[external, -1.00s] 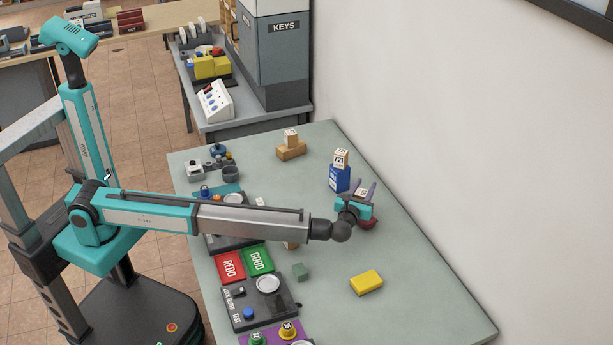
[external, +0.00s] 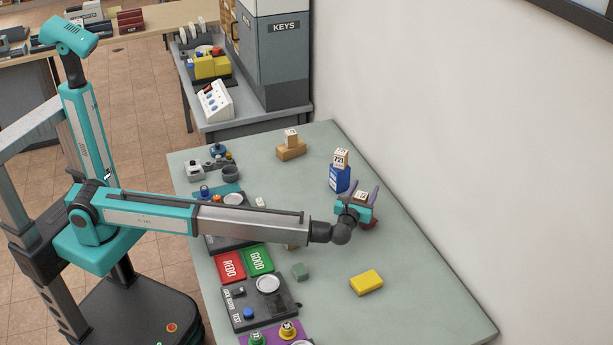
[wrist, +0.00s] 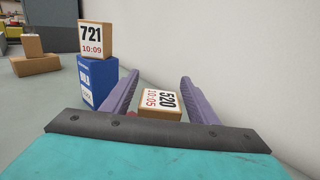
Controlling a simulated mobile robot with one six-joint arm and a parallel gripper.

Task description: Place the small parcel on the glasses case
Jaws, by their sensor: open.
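A small box-shaped parcel (wrist: 160,103) with a white label reading 520 and 10:05 is between my gripper's fingers; it also shows in the external view (external: 361,197). My gripper (external: 361,192) is open, with one purple finger on each side of the parcel in the wrist view (wrist: 160,93). A dark red rounded thing, likely the glasses case (external: 370,224), shows just below my gripper and is mostly hidden by it. The parcel appears to be over or on this case, but the contact between them is hidden.
A blue box (external: 339,179) with a 721 parcel (external: 341,158) on top stands close behind my gripper. The wall (external: 430,120) is to the right.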

